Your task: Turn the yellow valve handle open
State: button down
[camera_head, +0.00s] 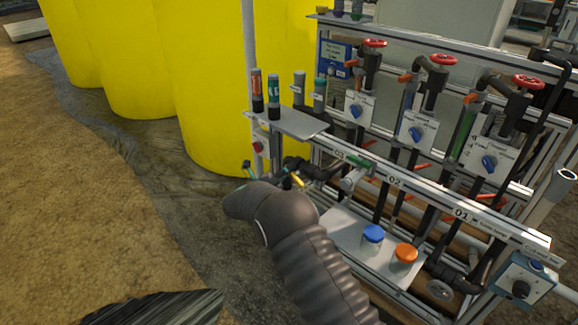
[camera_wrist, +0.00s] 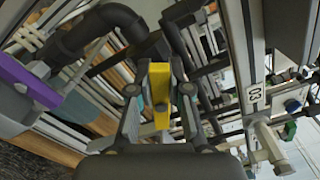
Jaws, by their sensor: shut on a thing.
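The yellow valve handle (camera_wrist: 161,95) stands between the two fingers of my gripper (camera_wrist: 160,88) in the wrist view. The fingers are shut on it, one on each side. Black pipe (camera_wrist: 105,22) runs behind and to the left of the handle. In the head view a small piece of the yellow handle (camera_head: 298,181) shows just beyond my dark arm, by the left end of the skid's lower rail. My arm hides most of the gripper there.
The lower rail (camera_head: 440,205) carries labels 03, 02 and 01. A green-handled valve (camera_head: 359,161) sits right of the yellow handle. A shelf with bottles (camera_head: 290,120) stands above it. A lower tray holds a blue-capped jar (camera_head: 372,236) and an orange-capped jar (camera_head: 405,254). Large yellow tanks stand behind.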

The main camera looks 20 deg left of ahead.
jog(key=n, duration=0.2)
jog(key=f+n, duration=0.1)
jog(key=n, duration=0.2)
jog(key=shift+w+a, duration=0.1)
jog(key=shift+a, duration=0.1)
jog(key=shift+f+n, duration=0.1)
jog(key=shift+n, duration=0.2)
jog(key=c, duration=1.1)
grip_release()
jog(key=v, duration=1.2)
jog(key=shift+d, duration=0.1)
